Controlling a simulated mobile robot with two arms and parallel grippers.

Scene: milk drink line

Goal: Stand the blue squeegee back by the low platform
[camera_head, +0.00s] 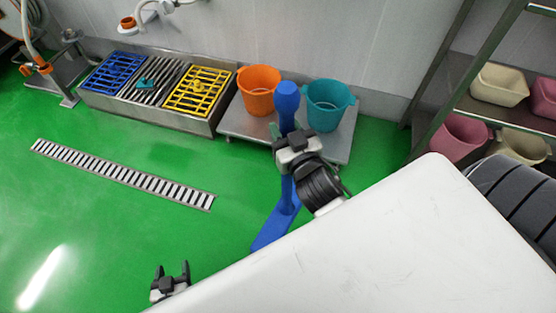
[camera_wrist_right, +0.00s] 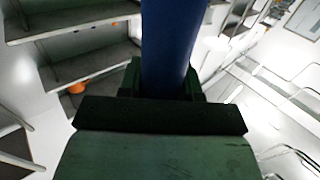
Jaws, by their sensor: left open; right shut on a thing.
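The blue squeegee (camera_head: 287,97) is upright or nearly so in the head view, its handle top in front of the buckets and its wide blue foot (camera_head: 275,230) lower down near the green floor. My right gripper (camera_head: 286,140) is shut around its handle. In the right wrist view the blue handle (camera_wrist_right: 168,45) runs up between the jaws. The low grey platform (camera_head: 236,122) stands by the wall, behind the squeegee. Whether the foot touches the floor cannot be told. My left gripper (camera_head: 172,275) is open and empty at the lower left, far from the squeegee.
An orange bucket (camera_head: 259,92) and a teal bucket (camera_head: 328,105) stand on the platform. A metal trough (camera_head: 150,110) with blue and yellow grates is to its left. A shelf rack (camera_head: 480,108) with tubs stands right. Green floor around the drain grate (camera_head: 120,175) is clear.

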